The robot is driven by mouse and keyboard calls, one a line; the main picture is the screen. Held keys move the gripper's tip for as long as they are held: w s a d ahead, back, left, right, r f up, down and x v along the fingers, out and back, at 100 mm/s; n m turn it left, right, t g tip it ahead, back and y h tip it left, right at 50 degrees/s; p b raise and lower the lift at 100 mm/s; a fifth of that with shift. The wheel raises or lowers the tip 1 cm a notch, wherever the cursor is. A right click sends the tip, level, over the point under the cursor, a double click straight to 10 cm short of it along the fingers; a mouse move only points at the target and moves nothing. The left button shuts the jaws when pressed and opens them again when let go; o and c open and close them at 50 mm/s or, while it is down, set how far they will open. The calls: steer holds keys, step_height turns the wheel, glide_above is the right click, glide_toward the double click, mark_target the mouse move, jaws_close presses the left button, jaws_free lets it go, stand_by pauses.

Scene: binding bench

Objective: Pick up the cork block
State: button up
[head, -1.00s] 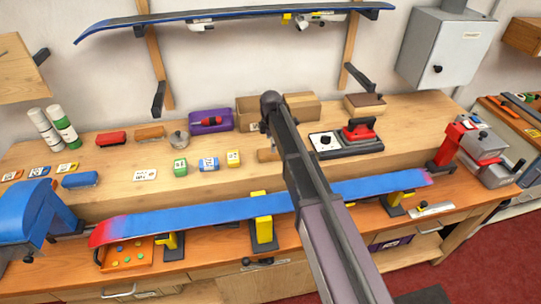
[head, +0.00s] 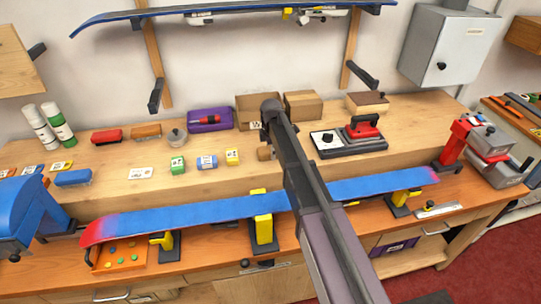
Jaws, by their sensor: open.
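A small brown block (head: 264,153), which looks like the cork block, sits on the raised wooden shelf of the bench in the head view. My arm covers its right side. My arm reaches up from the bottom edge across the middle of the picture. My gripper (head: 265,136) hangs at the arm's far end, close to the block and mostly hidden behind the arm. The little that shows does not reveal the fingertips clearly. It appears open, and I see nothing held in it. Whether it touches the block cannot be told.
Small labelled tins, including a yellow one (head: 233,156), stand left of the block. Cardboard boxes (head: 303,105) stand behind. A red-handled iron (head: 363,128) is to the right. A blue ski or board (head: 190,217) lies on yellow supports along the front.

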steer(key=shift+c, duration=0.2)
stand_by(0.3)
steer(key=c, duration=0.9)
steer(key=shift+r, duration=0.15)
step_height(320, 180, up, 3)
steer(key=p, duration=0.3)
steer(key=shift+r, duration=0.1)
steer(key=s+d, duration=0.1)
steer(key=s, duration=0.4)
steer(key=s+d+r+p, duration=0.1)
steer(key=s+d, duration=0.1)
steer(key=s, duration=0.3)
steer(key=s+d+p, duration=0.1)
steer(key=s+d, duration=0.1)
steer(key=s, duration=0.3)
steer(key=shift+d+r, duration=0.25)
steer(key=shift+r, duration=0.05)
steer(key=o, duration=0.4)
steer(key=shift+c, duration=1.4)
